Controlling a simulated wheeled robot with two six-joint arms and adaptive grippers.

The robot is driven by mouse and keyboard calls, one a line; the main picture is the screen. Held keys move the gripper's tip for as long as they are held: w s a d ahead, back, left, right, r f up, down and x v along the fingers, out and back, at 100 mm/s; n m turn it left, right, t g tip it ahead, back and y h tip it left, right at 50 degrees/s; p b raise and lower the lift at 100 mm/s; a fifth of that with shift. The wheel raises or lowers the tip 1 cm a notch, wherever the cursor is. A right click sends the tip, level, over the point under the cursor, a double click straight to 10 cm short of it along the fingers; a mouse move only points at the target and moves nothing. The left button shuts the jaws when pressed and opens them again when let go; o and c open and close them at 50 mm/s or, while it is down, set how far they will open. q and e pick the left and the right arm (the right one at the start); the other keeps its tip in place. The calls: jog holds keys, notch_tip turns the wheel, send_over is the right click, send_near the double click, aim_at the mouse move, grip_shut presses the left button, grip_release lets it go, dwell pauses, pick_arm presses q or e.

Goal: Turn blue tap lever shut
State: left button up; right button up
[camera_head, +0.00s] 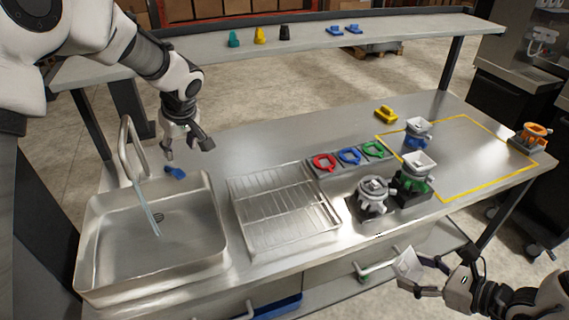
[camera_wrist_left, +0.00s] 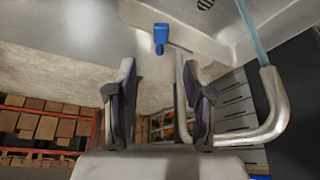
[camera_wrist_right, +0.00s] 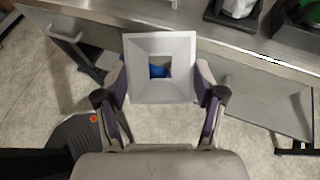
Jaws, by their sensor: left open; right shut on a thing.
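The blue tap lever (camera_head: 175,172) sits at the back rim of the steel sink (camera_head: 98,268), right of the curved tap (camera_head: 125,150). A pale blue stream of water (camera_head: 151,212) runs from the spout into the sink. In the left wrist view the lever (camera_wrist_left: 161,36) lies ahead of the fingers. My left gripper (camera_head: 187,152) is open and empty, just above and behind the lever, apart from it. My right gripper (camera_head: 415,272) is shut on a white square funnel (camera_wrist_right: 132,70), held in front of the counter's front edge.
A wire drying rack (camera_head: 285,207) stands right of the sink. Several dispensers stand to the right, including a grey one (camera_head: 373,196). A raised shelf (camera_head: 300,33) spans the back.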

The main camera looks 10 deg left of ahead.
aim_at(179, 173)
jog(key=shift+s+d+r+p, duration=0.1)
jog(key=shift+d+r+p, duration=0.25)
jog(key=shift+r+p, duration=0.4)
pick_arm(q)
jog(key=x, duration=0.3)
jog(key=p+x, duration=0.1)
jog(key=x, duration=0.3)
jog(key=p+x, duration=0.1)
jog(key=x, duration=0.2)
jog(key=shift+a+f, duration=0.25)
jog(key=shift+a, duration=0.15)
pick_arm(e)
jog(key=shift+w+a+r, duration=0.1)
jog(key=shift+a+r, duration=0.25)
jog(key=shift+r, duration=0.25)
jog(key=shift+w+a+r, duration=0.1)
jog(key=shift+a+r, duration=0.2)
jog(key=shift+r, duration=0.3)
pick_arm(q)
jog(key=shift+d+f, duration=0.15)
jog(key=shift+f, duration=0.05)
pick_arm(e)
jog(key=shift+d, duration=0.2)
pick_arm(q)
jog(key=shift+d, duration=0.15)
pick_arm(e)
jog(key=shift+s+d, duration=0.15)
pick_arm(q)
jog(key=c, duration=0.7)
grip_shut()
